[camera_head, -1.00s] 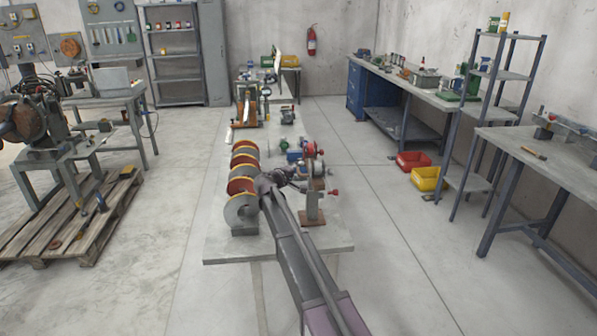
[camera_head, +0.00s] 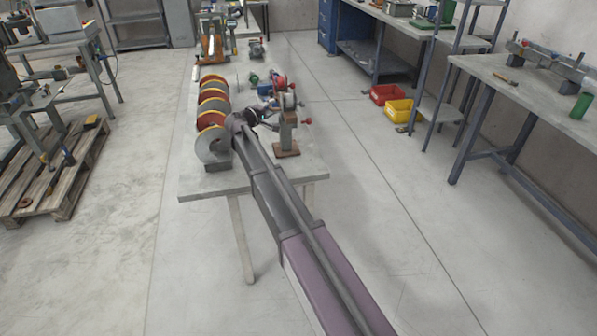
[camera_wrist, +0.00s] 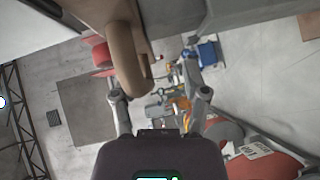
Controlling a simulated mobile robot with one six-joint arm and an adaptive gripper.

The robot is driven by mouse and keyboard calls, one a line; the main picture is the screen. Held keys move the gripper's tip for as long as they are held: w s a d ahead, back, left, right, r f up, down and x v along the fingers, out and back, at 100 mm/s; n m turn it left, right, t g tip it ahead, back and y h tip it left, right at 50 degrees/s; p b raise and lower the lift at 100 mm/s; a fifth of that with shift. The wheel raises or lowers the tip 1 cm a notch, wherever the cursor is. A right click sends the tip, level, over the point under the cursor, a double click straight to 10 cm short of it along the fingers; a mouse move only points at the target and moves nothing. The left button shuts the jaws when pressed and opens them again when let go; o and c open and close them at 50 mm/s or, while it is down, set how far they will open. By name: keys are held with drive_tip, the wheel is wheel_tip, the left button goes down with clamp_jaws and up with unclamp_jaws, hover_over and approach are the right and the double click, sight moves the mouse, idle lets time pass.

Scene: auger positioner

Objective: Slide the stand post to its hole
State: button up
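A brownish upright post on a square brown base (camera_head: 287,133), with red knobs at its side, stands near the front right of the long table. I take it to be the stand post. My gripper (camera_head: 252,117) is just left of it, at the end of my long arm. In the wrist view my gripper (camera_wrist: 160,97) has its fingers spread apart, with nothing visibly held between them. A large brown rounded part (camera_wrist: 124,58) is close to the camera there; I cannot tell whether it belongs to the post. I cannot make out the hole.
Several red and grey discs (camera_head: 212,119) stand in a row left of my gripper. A red reel (camera_head: 280,83) and small fittings are behind the post. The long table's front edge (camera_head: 205,192) is near. Red and yellow bins (camera_head: 398,111) lie on the floor to the right.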

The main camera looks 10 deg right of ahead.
drive_tip(key=s+f+p+v, duration=0.1)
drive_tip(key=f+p+v, duration=0.1)
drive_tip(key=v, duration=1.2)
drive_tip(key=s+d+f+m+g+y+p, duration=0.2)
drive_tip(key=s+d+g, duration=0.2)
drive_tip(key=s+d, duration=0.2)
drive_tip(key=s+d+f+m+g+y+p, duration=0.2)
drive_tip(key=s+d, duration=0.5)
drive_tip(key=s, duration=0.4)
drive_tip(key=shift+s+d+f+m+g+y+p, duration=0.35)
drive_tip(key=shift+f+m+g+p, duration=0.35)
drive_tip(key=shift+g, duration=0.4)
drive_tip(key=shift+s, duration=0.1)
drive_tip(key=s+f+m+g+y, duration=0.2)
drive_tip(key=s+y, duration=0.4)
drive_tip(key=s, duration=1)
drive_tip(key=shift+a+f+g, duration=0.3)
drive_tip(key=shift+f+g, duration=0.4)
drive_tip(key=shift+f, duration=0.25)
